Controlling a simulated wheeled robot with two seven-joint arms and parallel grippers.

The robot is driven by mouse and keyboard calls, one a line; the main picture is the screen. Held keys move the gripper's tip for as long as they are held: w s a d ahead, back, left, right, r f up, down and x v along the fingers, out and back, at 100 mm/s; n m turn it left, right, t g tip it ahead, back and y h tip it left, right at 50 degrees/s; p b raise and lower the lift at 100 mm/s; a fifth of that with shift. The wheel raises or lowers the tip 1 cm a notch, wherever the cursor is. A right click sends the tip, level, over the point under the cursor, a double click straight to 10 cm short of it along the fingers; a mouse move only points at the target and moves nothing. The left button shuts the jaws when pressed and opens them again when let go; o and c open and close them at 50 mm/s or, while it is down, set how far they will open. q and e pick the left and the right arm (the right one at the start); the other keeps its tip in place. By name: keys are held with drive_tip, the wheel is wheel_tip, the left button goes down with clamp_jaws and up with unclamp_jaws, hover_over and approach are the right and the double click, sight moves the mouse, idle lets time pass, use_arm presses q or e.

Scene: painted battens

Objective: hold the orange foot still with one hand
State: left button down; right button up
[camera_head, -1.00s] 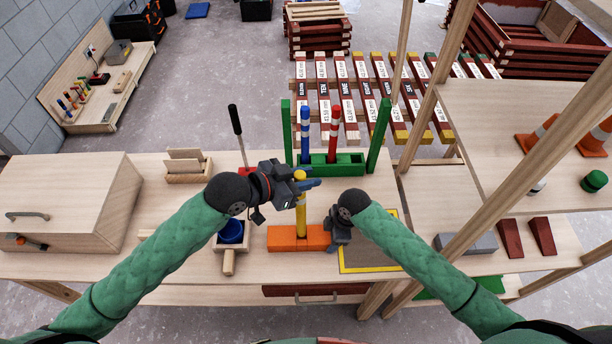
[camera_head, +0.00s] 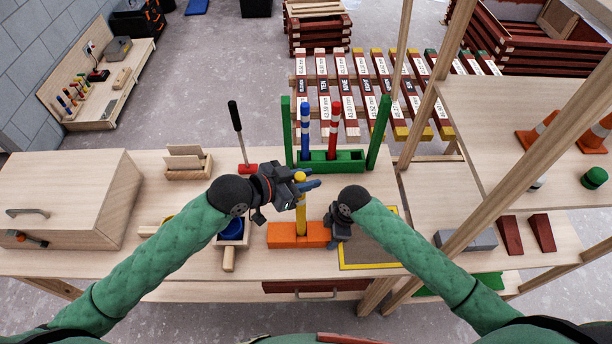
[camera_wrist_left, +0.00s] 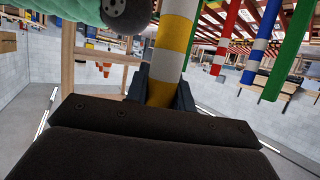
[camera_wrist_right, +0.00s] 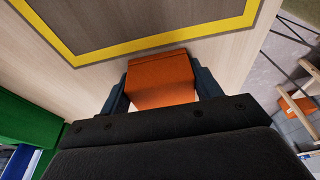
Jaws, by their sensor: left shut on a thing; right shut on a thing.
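The orange foot (camera_head: 290,236) is a block lying on the bench in the head view. My right gripper (camera_head: 336,231) is shut on its right end. In the right wrist view the orange foot (camera_wrist_right: 160,80) sits between the fingers of my right gripper (camera_wrist_right: 164,96). A yellow-and-white batten (camera_head: 301,214) stands upright at the foot; its base meets the orange block. My left gripper (camera_head: 304,184) is shut on the batten near its top. In the left wrist view the batten (camera_wrist_left: 172,50) runs between both fingers of my left gripper (camera_wrist_left: 160,94).
A green rack (camera_head: 332,163) with a blue batten (camera_head: 306,132) and a red batten (camera_head: 334,132) stands just behind. A yellow-edged grey mat (camera_head: 372,252) lies right of the foot.

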use_arm(q)
drive_tip(key=shift+f, duration=1.5)
drive_tip(key=c, duration=1.1)
unclamp_jaws()
drive_tip(key=v, duration=1.2)
drive_tip(key=shift+a, duration=0.1)
use_arm(e)
drive_tip(key=o, duration=1.2)
drive_tip(key=shift+o, duration=0.2)
drive_tip(key=shift+d, duration=0.15)
